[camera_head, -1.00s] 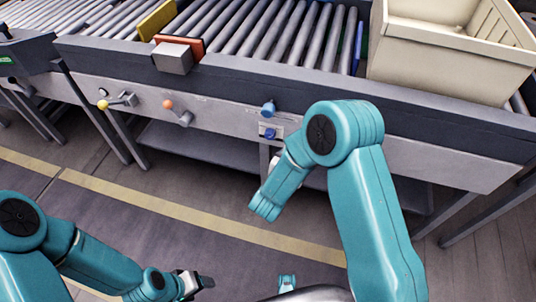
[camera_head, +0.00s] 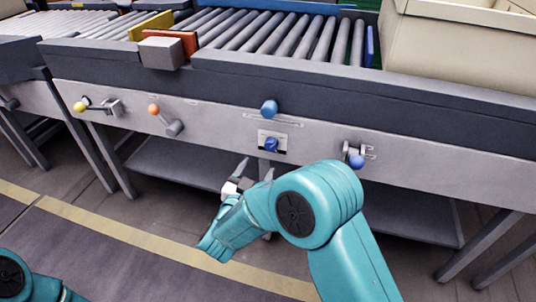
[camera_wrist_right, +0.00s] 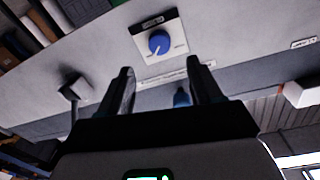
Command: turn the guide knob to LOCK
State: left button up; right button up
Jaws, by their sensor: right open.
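The guide knob (camera_head: 271,145) is a blue knob on a small white plate (camera_head: 264,135) on the grey front panel. In the right wrist view, the knob (camera_wrist_right: 159,42) faces me, with a white pointer line toward the picture's lower left. The labels are too small to read. My right gripper (camera_head: 256,167) is open and empty, just below and left of the knob in the head view. In the wrist view, its fingertips (camera_wrist_right: 164,71) are apart from the knob, which shows beyond the gap between them. My left gripper is out of view.
A blue ball-ended control (camera_head: 269,109) sits just above the plate. Other controls with orange (camera_head: 154,108), yellow (camera_head: 79,107) and blue (camera_head: 356,162) ends stick out along the panel. A roller conveyor (camera_head: 270,35) and a beige bin (camera_head: 460,45) are above. A shelf (camera_head: 180,163) lies below.

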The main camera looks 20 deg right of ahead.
aim_at(270, 147)
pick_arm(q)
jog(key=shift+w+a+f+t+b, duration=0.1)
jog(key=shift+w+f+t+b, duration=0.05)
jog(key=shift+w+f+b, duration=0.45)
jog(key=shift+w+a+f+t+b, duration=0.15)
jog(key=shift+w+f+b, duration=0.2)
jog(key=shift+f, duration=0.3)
pick_arm(e)
jog(key=x, duration=0.8)
jog(key=shift+w+d, duration=0.3)
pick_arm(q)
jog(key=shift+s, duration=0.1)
pick_arm(e)
jog(key=c, duration=1)
